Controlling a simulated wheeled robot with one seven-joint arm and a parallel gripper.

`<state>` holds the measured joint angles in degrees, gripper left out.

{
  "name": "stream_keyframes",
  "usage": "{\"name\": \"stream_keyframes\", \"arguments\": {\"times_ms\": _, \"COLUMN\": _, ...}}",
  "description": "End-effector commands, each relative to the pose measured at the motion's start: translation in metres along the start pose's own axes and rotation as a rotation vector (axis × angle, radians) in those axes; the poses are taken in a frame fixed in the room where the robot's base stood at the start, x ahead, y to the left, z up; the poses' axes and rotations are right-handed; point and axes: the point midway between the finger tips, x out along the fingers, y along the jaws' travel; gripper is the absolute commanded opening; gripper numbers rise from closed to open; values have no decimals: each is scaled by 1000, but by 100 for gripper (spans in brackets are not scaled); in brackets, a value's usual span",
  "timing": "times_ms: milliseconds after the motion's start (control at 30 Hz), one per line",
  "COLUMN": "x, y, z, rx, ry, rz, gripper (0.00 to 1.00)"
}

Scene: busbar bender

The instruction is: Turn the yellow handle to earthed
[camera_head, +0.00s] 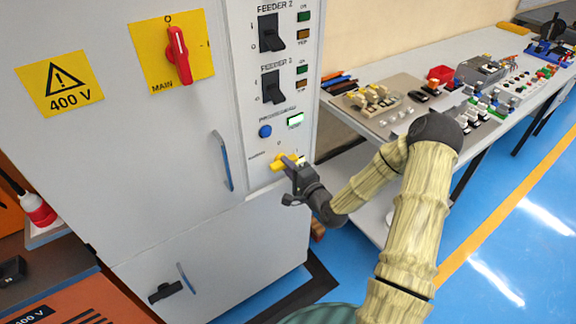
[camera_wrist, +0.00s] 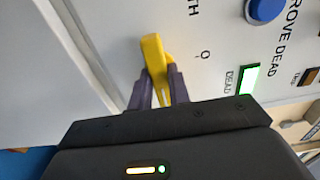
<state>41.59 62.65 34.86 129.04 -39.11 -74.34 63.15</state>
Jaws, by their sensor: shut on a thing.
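The yellow handle (camera_head: 277,164) is on the grey cabinet front, below the blue button. In the head view it lies roughly level, left to right. Small marks are printed around it, with an O above it. My gripper (camera_head: 288,161) reaches it from the right and front. In the wrist view, my gripper (camera_wrist: 158,88) has its two dark fingers shut on either side of the yellow handle (camera_wrist: 152,50), whose rounded end sticks out past them. Letters ending in "TH" and an O stand to its right there. The handle's base is partly hidden by the fingers.
Above are the blue button (camera_head: 265,131), a lit green DEAD lamp (camera_head: 295,120) and two black feeder switches. A red MAIN switch (camera_head: 178,55) is on a yellow plate to the upper left. A cabinet door handle (camera_head: 222,161) is left. A cluttered bench (camera_head: 400,125) stands right.

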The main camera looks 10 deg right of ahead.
Motion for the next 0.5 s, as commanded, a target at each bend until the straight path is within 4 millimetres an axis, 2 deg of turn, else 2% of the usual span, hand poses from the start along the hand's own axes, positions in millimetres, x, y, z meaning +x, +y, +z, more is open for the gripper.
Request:
{"name": "stream_keyframes", "arguments": {"times_ms": 367, "x": -1, "y": 2, "z": -1, "rx": 11, "ry": 2, "rz": 4, "gripper": 0}}
{"name": "stream_keyframes", "arguments": {"times_ms": 400, "x": -1, "y": 2, "z": -1, "rx": 11, "ry": 2, "rz": 4, "gripper": 20}}
{"name": "stream_keyframes", "arguments": {"times_ms": 500, "x": -1, "y": 2, "z": -1, "rx": 10, "ry": 2, "rz": 4, "gripper": 40}}
